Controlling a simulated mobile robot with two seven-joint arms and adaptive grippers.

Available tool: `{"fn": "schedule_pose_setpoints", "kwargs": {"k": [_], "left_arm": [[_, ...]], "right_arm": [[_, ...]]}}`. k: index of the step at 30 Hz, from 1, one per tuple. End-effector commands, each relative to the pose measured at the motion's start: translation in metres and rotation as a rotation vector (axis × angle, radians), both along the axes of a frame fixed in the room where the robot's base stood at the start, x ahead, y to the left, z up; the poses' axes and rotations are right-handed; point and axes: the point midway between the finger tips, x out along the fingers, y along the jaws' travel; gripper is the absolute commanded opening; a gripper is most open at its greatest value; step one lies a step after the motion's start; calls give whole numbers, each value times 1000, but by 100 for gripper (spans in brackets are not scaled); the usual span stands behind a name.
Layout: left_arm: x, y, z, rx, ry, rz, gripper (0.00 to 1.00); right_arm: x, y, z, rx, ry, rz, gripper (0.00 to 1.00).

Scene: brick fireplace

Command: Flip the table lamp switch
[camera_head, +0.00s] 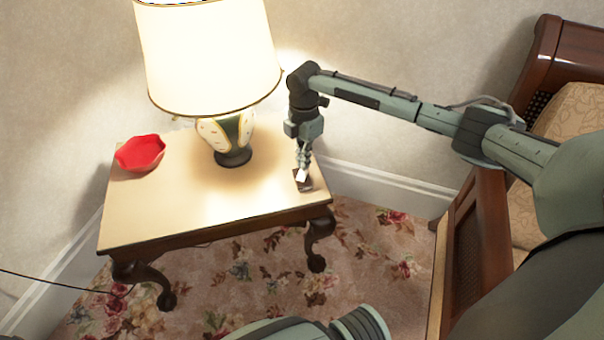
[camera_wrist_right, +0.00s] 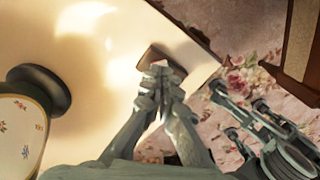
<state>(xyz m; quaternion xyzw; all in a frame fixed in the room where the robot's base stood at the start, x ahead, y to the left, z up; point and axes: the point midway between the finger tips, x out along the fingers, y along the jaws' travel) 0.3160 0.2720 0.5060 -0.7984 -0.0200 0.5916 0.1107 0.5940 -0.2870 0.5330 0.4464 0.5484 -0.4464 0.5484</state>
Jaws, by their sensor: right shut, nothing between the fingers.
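The table lamp (camera_head: 222,138) stands lit on a small wooden side table (camera_head: 135,222), with a cream shade and a painted base. A small dark switch (camera_head: 306,184) lies on the table's right end. My right gripper (camera_head: 302,172) points down at the switch from above, with its fingers shut and empty. In the right wrist view the shut fingertips (camera_wrist_right: 160,70) are over the switch (camera_wrist_right: 163,58) and cover part of it. I cannot tell whether they touch it. The lamp's dark foot (camera_wrist_right: 42,88) shows at the left there. My left gripper is not in view.
A red dish (camera_head: 140,153) sits on the table's left side. A wooden armchair (camera_head: 470,232) with a patterned cushion stands at the right. A wall with a white skirting board (camera_head: 375,184) runs behind the table. Floral carpet (camera_head: 245,268) lies in front. A dark cord (camera_head: 62,281) runs at the left.

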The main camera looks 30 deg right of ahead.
Motion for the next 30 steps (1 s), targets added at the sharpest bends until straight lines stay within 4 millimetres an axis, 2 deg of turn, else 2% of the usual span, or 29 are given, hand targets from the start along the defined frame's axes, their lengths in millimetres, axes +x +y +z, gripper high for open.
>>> {"fn": "schedule_pose_setpoints", "kwargs": {"k": [30], "left_arm": [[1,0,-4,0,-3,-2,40]], "right_arm": [[0,0,-16,0,0,0,0]]}}
